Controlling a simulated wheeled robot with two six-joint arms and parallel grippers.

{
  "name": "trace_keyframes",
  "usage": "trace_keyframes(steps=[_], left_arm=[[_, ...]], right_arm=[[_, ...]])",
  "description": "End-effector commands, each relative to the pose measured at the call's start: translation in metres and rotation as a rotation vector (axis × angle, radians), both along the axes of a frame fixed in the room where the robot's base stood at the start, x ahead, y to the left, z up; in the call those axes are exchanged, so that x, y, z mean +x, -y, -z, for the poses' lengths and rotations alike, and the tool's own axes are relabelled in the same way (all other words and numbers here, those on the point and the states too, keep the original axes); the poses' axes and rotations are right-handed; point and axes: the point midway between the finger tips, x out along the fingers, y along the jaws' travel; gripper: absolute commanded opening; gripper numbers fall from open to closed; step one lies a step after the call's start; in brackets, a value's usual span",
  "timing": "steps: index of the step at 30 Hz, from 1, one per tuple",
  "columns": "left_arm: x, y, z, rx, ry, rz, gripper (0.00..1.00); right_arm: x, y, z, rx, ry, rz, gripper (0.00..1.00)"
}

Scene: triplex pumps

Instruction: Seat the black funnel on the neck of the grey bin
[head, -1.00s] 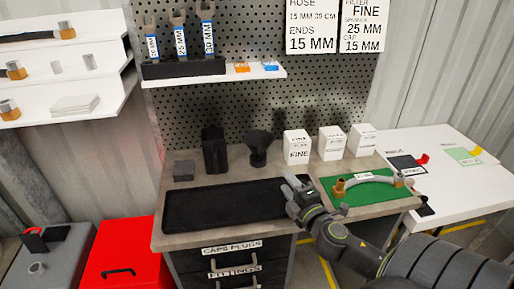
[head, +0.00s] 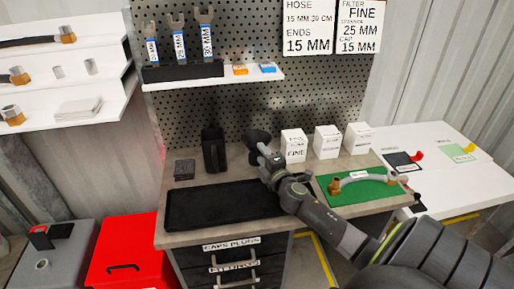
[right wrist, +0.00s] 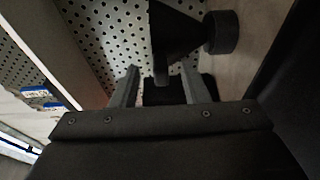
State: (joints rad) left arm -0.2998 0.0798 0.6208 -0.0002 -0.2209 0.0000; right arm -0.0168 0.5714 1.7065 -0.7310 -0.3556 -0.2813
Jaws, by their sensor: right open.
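The black funnel (head: 257,137) stands at the back of the workbench, against the pegboard, partly hidden by my right gripper. My right gripper (head: 264,158) is open and close in front of it. In the right wrist view, the funnel's dark cone (right wrist: 175,32) is just beyond the two spread fingers (right wrist: 160,85), and nothing is clearly held between them. The grey bin (head: 75,262) is on the floor at the lower left, with a round neck (head: 42,264) on its top. My left gripper is not in view.
A black jug (head: 213,150) stands left of the funnel, and white boxes (head: 293,146) stand to its right. A black tray (head: 215,206) and a green mat (head: 372,190) lie in front. A red bin (head: 125,250) stands between the grey bin and the workbench.

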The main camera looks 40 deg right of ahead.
Motion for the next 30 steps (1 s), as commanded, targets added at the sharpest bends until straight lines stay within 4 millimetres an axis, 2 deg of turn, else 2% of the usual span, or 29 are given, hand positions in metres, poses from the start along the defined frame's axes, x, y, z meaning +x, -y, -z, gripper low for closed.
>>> trace_keyframes(steps=[5,13,22,30], left_arm=[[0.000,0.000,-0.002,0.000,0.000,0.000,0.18],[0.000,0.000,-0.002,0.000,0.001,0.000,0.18],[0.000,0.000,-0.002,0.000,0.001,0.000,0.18],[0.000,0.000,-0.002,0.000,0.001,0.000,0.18]], right_arm=[[0.014,0.005,0.000,-0.001,-0.001,0.000,0.41],[0.016,0.005,0.001,-0.001,-0.001,0.000,0.40],[0.016,0.005,0.001,-0.001,-0.001,0.000,0.01],[0.016,0.005,0.000,-0.001,-0.001,0.000,0.00]])
